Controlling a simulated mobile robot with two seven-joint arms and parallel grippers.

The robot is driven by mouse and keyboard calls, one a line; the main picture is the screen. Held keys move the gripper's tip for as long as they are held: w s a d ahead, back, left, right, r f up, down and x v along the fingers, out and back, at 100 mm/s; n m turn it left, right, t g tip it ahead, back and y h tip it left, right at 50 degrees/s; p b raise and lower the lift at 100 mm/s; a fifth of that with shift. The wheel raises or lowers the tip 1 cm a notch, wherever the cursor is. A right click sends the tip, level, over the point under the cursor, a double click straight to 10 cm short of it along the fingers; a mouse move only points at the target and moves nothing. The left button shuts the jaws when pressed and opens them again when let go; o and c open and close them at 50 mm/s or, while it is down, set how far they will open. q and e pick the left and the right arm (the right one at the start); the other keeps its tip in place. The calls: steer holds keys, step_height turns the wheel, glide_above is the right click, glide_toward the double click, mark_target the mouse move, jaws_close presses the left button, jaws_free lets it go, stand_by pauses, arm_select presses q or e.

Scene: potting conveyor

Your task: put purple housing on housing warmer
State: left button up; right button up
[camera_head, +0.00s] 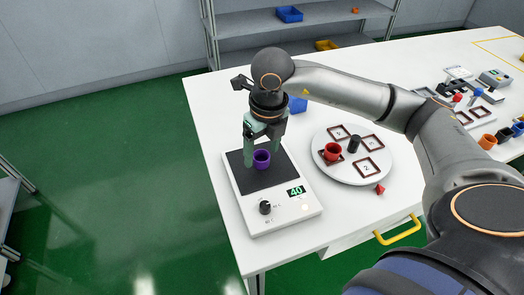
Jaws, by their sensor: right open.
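The purple housing (262,159), a small open-topped cup, stands upright on the dark plate of the housing warmer (286,213). The warmer is a white box with a knob and a green display that reads 40. My right gripper (262,156) is above the plate with its green fingers pointing down and spread apart. The fingers are close around the purple housing; whether they touch it cannot be told. My left gripper is not in view.
A round white turntable (333,178) with several brown square frames carries a red cup (332,151) and a black cylinder (354,144). A blue object (298,104) stands behind the gripper. A small red piece (380,189) lies near the table's front edge. Orange and blue cups are at the right.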

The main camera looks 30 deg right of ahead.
mark_target(266, 162)
step_height(266, 162, up, 11)
steer(key=s, duration=0.1)
steer(key=shift+s, duration=0.2)
steer(key=shift+d+f, duration=0.1)
steer(key=shift+d, duration=0.05)
